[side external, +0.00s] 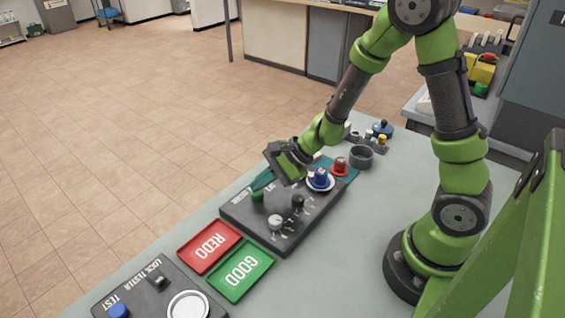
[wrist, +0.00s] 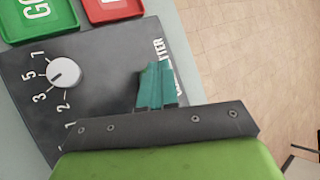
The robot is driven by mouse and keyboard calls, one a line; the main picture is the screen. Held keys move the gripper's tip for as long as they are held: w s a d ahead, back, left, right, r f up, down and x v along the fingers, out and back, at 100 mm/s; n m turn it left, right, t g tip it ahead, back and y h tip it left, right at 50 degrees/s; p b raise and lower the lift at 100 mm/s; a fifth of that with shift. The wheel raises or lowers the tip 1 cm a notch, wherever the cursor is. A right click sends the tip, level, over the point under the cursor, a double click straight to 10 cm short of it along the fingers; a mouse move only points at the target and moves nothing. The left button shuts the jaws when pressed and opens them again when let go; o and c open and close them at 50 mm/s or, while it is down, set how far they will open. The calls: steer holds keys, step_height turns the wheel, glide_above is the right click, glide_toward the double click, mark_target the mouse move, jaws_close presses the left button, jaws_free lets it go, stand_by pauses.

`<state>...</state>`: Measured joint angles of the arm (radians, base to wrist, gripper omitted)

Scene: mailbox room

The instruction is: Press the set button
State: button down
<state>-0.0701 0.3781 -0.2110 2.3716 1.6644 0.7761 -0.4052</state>
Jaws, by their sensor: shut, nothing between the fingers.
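The dark control panel (side external: 240,213) lies on the grey table and also fills the left of the wrist view (wrist: 105,35). In the wrist view my teal fingertips (wrist: 151,72) are together over the panel, and the green button is not visible there.
A white numbered knob (side external: 275,222) and a dark knob (side external: 298,201) stand on the panel. Red REDO (side external: 210,246) and green GOOD (side external: 241,271) trays lie beside it. A blue item (side external: 320,178) and a red item (side external: 340,165) sit at its other end. A lock tester (side external: 140,296) is nearest.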

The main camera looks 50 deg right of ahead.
mark_target(262, 193)
steer(key=shift+f, duration=0.35)
stand_by(0.5)
steer(key=shift+r, duration=0.95)
steer(key=shift+r, duration=2.5)
